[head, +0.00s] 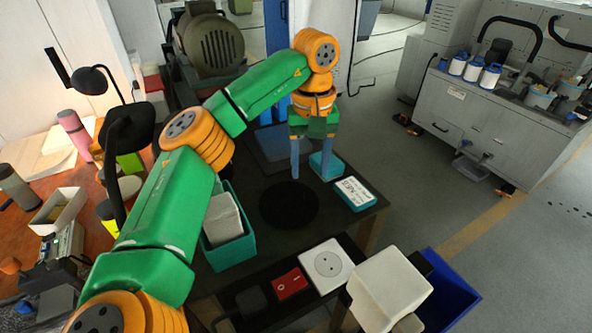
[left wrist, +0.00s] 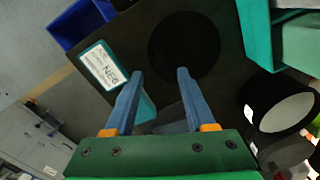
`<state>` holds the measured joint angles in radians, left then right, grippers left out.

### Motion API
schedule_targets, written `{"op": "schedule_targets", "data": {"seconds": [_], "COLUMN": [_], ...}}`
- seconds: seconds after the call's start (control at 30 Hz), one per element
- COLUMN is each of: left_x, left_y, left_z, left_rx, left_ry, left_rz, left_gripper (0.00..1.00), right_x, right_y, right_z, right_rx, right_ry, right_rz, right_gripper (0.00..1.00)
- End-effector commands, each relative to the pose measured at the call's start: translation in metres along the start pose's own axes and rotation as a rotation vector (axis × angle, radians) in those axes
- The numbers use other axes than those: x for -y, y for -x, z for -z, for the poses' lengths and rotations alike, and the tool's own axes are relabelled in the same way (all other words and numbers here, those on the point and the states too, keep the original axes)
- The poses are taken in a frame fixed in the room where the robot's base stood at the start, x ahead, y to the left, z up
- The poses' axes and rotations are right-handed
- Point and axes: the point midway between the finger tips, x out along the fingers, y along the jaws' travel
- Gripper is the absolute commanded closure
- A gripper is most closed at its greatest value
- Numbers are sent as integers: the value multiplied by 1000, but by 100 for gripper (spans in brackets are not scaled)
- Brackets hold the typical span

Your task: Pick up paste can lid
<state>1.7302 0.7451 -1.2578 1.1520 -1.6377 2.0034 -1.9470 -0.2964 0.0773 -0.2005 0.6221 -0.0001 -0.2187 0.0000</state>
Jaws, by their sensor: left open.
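No can lid shows clearly. A flat, round black disc (head: 289,205) lies on the dark table and may be the lid or a mat; it also shows in the left wrist view (left wrist: 184,47), beyond my fingertips. My left gripper (head: 310,172) points down over the far part of the table, its blue fingers apart with nothing seen between them. In the left wrist view the open fingers (left wrist: 157,72) stand short of the disc. A small teal block (head: 328,166) sits beside one finger, partly hidden by it. My right gripper is not in view.
A teal box with a white label (head: 355,193) lies right of the disc. A teal bin (head: 231,252) stands left of it. A red switch (head: 290,284) and a white socket (head: 327,266) are in front. A blue bin (head: 455,290) is lower right; a black lamp (head: 130,130) stands left.

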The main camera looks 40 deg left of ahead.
Motion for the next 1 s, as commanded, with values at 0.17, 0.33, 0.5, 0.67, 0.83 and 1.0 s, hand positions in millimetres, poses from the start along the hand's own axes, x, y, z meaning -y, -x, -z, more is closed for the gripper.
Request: {"op": "schedule_targets", "data": {"seconds": [0.17,0.33,0.5,0.67,0.83,1.0], "left_x": [0,2,1,1,1,1], "left_y": [-14,-43,-69,-72,-72,-71], "left_z": [0,-1,0,0,0,0], "left_rx": [2,5,2,1,1,1], "left_ry": [0,1,1,1,1,1], "left_rz": [2,5,1,-2,-2,-1], "left_gripper": [45,45,45,45,77,100], "right_x": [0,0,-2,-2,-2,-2], "right_y": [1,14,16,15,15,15], "right_z": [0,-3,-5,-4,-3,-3], "right_rx": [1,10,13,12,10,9], "right_ry": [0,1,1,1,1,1], "right_rz": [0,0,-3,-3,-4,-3], "right_gripper": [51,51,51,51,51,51]}}
